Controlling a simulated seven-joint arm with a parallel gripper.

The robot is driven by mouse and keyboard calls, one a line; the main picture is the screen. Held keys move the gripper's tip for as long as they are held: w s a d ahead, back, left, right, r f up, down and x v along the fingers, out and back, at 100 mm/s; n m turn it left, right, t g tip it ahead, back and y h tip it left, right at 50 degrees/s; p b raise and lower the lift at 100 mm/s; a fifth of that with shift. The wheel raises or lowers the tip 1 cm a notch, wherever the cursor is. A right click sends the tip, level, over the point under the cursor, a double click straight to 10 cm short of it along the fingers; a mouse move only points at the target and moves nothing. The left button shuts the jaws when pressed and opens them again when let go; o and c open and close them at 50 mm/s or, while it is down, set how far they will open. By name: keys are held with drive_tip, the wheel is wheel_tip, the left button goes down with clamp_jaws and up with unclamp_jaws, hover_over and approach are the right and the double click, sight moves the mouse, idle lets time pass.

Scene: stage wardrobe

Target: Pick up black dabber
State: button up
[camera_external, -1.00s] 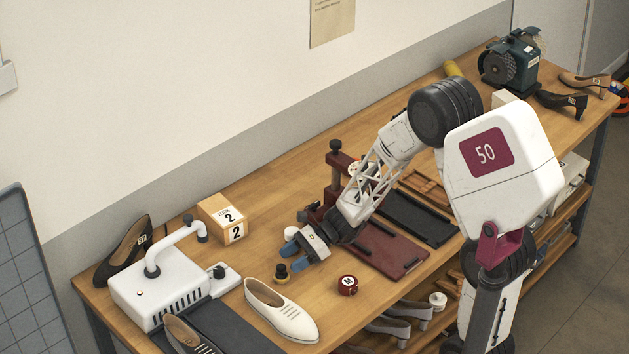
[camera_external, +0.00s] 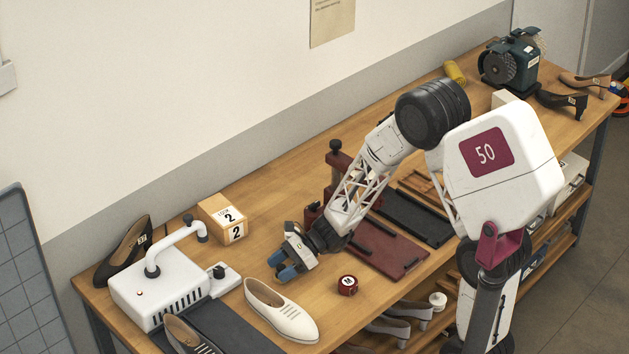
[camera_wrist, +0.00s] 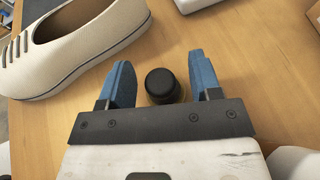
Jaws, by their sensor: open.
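The black dabber (camera_wrist: 161,84) is a small round piece with a black top and a yellowish lower part. In the wrist view it lies between the two blue fingers of my gripper (camera_wrist: 160,85), with a gap on each side, closer to the right finger. My gripper is open. In the external view my gripper (camera_external: 284,263) is low over the bench, and its fingers hide the dabber there.
A cream shoe (camera_external: 281,310) stands close beside my gripper; it also shows in the wrist view (camera_wrist: 70,45). A dark red round tin (camera_external: 347,285) is to the right. A white machine (camera_external: 160,297) and a numbered box (camera_external: 222,219) are to the left.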

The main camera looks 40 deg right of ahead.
drive_tip(key=shift+x, duration=0.8)
drive_tip(key=c, duration=1)
